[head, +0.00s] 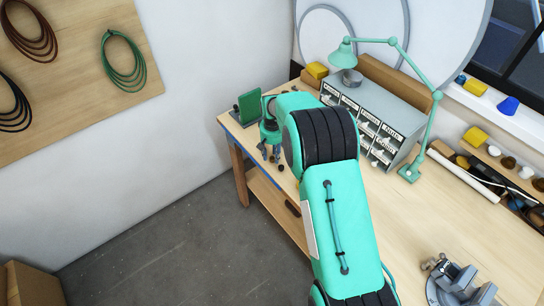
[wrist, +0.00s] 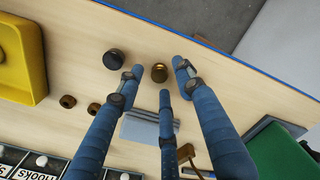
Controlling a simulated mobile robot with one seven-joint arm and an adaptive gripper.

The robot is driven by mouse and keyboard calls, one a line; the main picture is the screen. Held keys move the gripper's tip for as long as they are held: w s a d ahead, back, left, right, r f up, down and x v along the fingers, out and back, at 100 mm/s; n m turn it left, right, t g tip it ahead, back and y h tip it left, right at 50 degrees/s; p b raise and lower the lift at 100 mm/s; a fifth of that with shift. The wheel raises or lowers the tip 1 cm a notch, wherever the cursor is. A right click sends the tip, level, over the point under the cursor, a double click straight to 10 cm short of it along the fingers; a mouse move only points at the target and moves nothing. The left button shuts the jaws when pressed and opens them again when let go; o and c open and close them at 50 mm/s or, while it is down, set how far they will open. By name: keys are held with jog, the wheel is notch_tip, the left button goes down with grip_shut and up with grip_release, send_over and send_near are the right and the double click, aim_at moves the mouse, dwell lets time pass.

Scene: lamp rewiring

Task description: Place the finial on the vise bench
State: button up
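A round brass knob (wrist: 159,72), which looks like the finial, stands on the wooden bench in the wrist view. A dark knob (wrist: 113,58) stands beside it. My gripper (head: 271,157) is low over the far left end of the bench. In the wrist view its blue fingers are spread around the brass knob, with gaps on each side; I cannot tell their exact height. A grey vise (head: 457,283) sits on the wooden bench top (head: 440,215) at the lower right.
Two small brass pieces (wrist: 81,105) and a yellow tray (wrist: 22,60) lie near the gripper. A green block (head: 249,107) stands at the bench's left end. A labelled drawer cabinet (head: 375,125) and green lamp (head: 409,172) stand behind. Bench between cabinet and vise is mostly clear.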

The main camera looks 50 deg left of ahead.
aim_at(272, 158)
notch_tip(272, 158, up, 11)
jog(key=b, duration=0.1)
jog(key=shift+r, duration=0.15)
dwell(0.3)
dwell(0.5)
dwell(0.5)
